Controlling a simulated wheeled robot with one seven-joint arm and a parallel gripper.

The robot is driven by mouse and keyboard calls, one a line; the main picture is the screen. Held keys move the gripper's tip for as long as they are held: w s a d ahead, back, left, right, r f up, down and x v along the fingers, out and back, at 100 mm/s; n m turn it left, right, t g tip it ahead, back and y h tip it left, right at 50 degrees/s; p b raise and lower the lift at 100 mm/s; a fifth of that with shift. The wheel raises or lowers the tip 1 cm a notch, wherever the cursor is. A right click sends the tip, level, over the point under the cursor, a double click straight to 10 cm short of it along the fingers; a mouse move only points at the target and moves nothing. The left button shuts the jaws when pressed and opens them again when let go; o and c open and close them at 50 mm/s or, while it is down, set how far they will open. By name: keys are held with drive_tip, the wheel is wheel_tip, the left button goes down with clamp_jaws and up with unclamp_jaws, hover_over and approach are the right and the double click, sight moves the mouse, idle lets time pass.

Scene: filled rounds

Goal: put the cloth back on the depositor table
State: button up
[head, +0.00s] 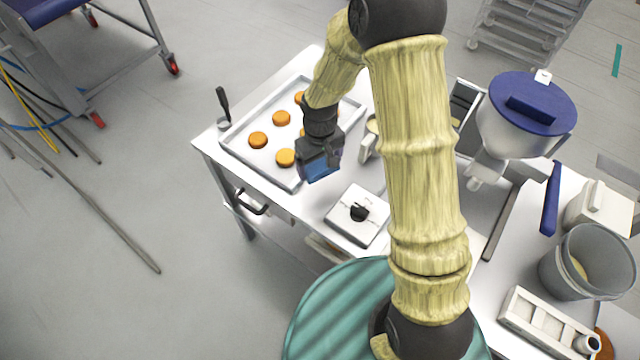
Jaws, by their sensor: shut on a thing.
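The white depositor table (208,143) stands in front of me, and the depositor with its blue-lidded hopper (512,125) is at its right. My gripper (319,156) is over the front right part of the baking tray and points down. It is shut on a blue piece that looks like the cloth (322,173), of which only a small part shows below the jaws. The cloth appears to hang above the tray's front right edge; its exact height cannot be told. My arm hides the middle of the table.
The metal tray (243,152) holds several orange rounds (257,140). A white scale-like box (345,222) with a black knob lies right of the tray. A dark-handled tool (223,103) stands at the left corner. A grey bucket (580,272) and a white divided holder (545,322) are at right.

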drive_tip(key=shift+d, duration=0.1)
drive_tip(key=shift+s+d+f, duration=0.1)
drive_tip(key=shift+s, duration=0.3)
hover_over(321, 192)
wheel_tip(321, 192, down, 6)
drive_tip(key=shift+w+r+p, duration=0.1)
drive_tip(key=shift+r+p, duration=0.1)
drive_tip(key=shift+p, duration=0.2)
drive_tip(key=shift+f+p, duration=0.3)
drive_tip(key=shift+f, duration=1.8)
drive_tip(key=shift+f, duration=0.1)
drive_tip(key=o, duration=0.8)
drive_tip(key=shift+o, duration=0.2)
